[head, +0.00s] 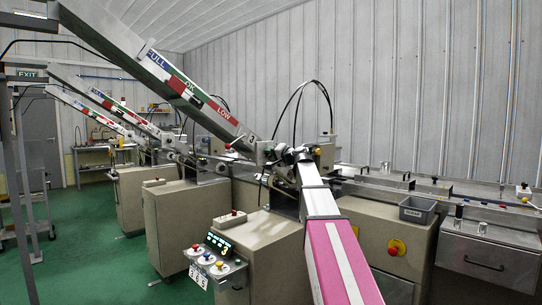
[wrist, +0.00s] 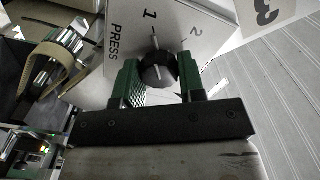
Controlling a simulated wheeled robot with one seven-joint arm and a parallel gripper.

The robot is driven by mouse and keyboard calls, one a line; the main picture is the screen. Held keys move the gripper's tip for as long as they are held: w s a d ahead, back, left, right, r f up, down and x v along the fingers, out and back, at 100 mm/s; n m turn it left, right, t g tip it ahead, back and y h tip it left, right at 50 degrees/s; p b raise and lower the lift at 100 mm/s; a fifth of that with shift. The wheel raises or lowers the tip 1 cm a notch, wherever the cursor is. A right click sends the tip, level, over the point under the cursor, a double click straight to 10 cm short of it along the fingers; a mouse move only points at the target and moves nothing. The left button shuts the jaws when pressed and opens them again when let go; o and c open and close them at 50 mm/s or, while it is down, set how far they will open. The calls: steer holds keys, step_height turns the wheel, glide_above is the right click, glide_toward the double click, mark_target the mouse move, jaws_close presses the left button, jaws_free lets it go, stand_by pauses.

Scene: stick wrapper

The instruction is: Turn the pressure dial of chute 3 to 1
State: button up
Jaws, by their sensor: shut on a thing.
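The pressure dial (wrist: 156,70) is a dark round knob with a pale pointer line on a white plate marked PRESS, 1 and 2. My gripper (wrist: 160,78) has its green fingers on both sides of the knob and is shut on it. The pointer line points up in the wrist view, close to the 1. A large 3 (wrist: 264,11) shows at the upper right. In the head view, my gripper (head: 290,155) is at the lower end of the nearest chute (head: 130,45); the dial cannot be made out there.
The chute slopes up to the left, with FULL, OK and LOW bands. A control panel (head: 213,255) with buttons is on the cabinet below. A grey bin (head: 417,210) and a metal conveyor table (head: 480,193) lie to the right. More chutes stand behind on the left.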

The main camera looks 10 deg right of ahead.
stand_by(0.3)
steer(key=o, duration=0.9)
steer(key=v, duration=1)
steer(key=shift+s+d, duration=0.2)
steer(key=shift+s, duration=0.15)
steer(key=shift+f, duration=0.1)
